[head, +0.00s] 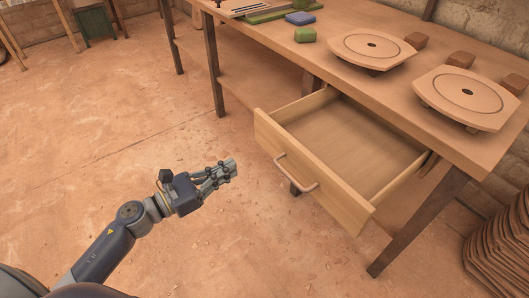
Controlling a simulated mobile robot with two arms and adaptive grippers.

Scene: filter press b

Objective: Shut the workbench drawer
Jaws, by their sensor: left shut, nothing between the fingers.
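The workbench drawer (312,175) is pulled out well beyond the front edge of the workbench (345,70). It is pale wood and its inside looks empty. A curved bar handle (296,176) sits on its front panel. My left gripper (233,167) is shut and empty, to the left of the drawer front and apart from it, with its fingertips pointing toward the right. My right gripper is not in view.
Two round wooden plates (371,47) stand on the bench top with several brown blocks. A green block (305,34) and a blue block (300,18) lie further back. Stacked ribbed sheets (500,245) stand at the lower right. The floor left of the drawer is clear.

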